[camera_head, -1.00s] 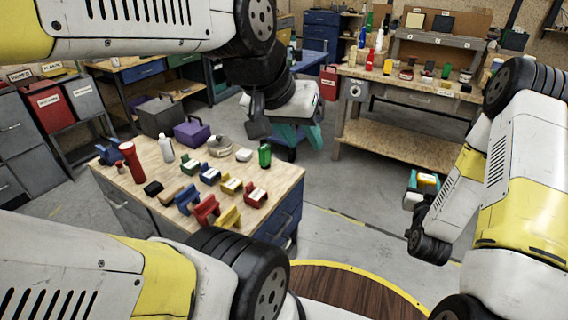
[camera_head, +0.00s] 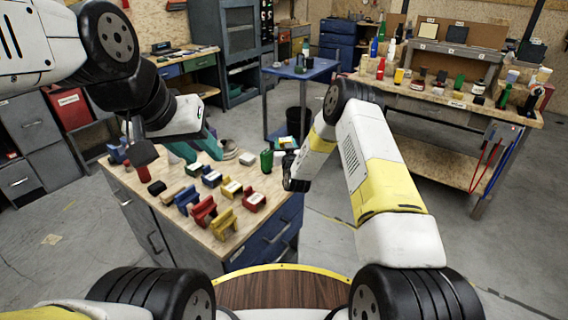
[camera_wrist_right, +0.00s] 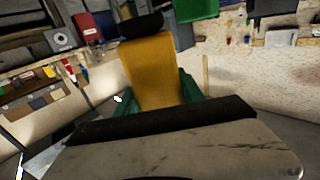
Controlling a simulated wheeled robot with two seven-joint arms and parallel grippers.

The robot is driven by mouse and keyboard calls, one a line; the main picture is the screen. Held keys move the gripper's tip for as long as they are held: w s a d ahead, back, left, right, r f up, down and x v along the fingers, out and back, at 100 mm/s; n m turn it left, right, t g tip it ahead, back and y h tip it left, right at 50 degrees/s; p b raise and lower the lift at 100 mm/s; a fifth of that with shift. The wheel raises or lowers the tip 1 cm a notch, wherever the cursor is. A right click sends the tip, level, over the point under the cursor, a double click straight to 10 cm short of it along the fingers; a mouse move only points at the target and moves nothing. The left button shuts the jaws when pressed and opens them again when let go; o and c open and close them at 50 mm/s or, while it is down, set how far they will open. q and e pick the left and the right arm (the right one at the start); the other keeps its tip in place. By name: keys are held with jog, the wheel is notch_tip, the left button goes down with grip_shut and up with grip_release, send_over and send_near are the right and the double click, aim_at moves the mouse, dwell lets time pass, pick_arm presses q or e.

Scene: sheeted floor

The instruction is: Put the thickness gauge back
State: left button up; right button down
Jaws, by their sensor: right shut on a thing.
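My right gripper (camera_head: 287,146) is in the middle of the head view, beyond the right edge of the wooden-topped workbench. It is shut on a yellow thing (camera_wrist_right: 150,70), seen close up in the right wrist view between dark pads with teal parts beside it. This may be the thickness gauge; its full shape is hidden. My left gripper (camera_head: 205,148) shows teal fingers over the back of the workbench; its opening is unclear. The workbench top (camera_head: 160,208) carries several coloured holders in rows, among them a red one (camera_head: 202,212) and a yellow one (camera_head: 223,223).
A green container (camera_head: 267,162) stands at the workbench's right edge, and a dark red cylinder (camera_head: 143,172) is at its left. A blue table (camera_head: 300,70) stands behind. A long bench (camera_head: 425,93) with bottles and jars is at the back right. The floor right of the workbench is open.

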notch_tip(320, 180, down, 9)
jog(key=shift+d+r, duration=0.1)
dwell(0.3)
jog(key=c, duration=0.7)
grip_release()
